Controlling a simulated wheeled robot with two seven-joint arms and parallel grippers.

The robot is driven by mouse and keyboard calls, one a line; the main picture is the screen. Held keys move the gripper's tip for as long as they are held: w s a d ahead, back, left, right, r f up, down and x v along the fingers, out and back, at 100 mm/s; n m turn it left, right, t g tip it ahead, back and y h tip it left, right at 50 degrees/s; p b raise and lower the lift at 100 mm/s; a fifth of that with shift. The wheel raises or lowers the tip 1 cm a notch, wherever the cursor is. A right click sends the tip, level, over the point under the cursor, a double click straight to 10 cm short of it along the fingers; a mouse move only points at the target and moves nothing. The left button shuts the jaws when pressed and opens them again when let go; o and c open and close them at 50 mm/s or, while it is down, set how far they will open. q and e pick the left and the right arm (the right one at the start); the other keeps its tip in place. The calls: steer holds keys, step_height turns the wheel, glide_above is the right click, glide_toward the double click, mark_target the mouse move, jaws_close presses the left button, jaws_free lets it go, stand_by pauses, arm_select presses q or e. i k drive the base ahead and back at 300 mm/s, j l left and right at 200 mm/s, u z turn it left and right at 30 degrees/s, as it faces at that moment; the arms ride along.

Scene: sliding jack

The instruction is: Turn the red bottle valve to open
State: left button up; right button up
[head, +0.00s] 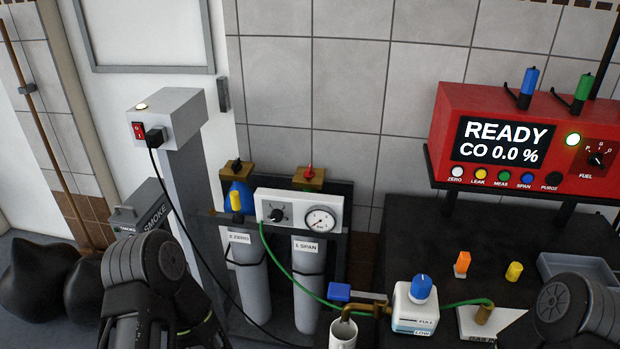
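The red bottle valve (309,170) is a small red knob on a brass block (308,181) above the grey bottle labelled 1 SPAN (308,285). A black valve knob (236,166) tops the neighbouring bottle labelled 2 ZERO (249,280). A panel with a black knob and a round gauge (320,219) is mounted in front of the bottles. Black links of my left arm show at the bottom left and of my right arm at the bottom right, both apart from the valve. Neither gripper's fingertips show.
A grey post with a box and red switch (138,131) stands left of the bottles, its black cable hanging in front. A red analyser (520,145) reads READY, CO 0.0 %. The black bench holds a white blue-capped container (415,307) and a green hose (283,263).

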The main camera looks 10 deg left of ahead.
mark_target(309, 173)
steer(key=j+z, duration=0.1)
steer(key=z, duration=0.4)
steer(key=j+z, duration=0.15)
steer(key=z, duration=0.3)
steer(key=j+z, duration=0.15)
steer(key=z, duration=0.35)
steer(key=k+j+z, duration=0.2)
steer(key=j, duration=0.2)
steer(key=j+z, duration=0.2)
steer(key=j, duration=0.25)
steer(key=k+j+z, duration=0.25)
steer(key=j, duration=0.15)
steer(key=k+j+z, duration=0.2)
steer(key=j, duration=0.15)
steer(key=k+j+z, duration=0.2)
steer(key=j, duration=0.15)
steer(key=k+j, duration=0.2)
steer(key=j, duration=0.15)
steer(key=k+j, duration=0.25)
steer(key=j, duration=0.15)
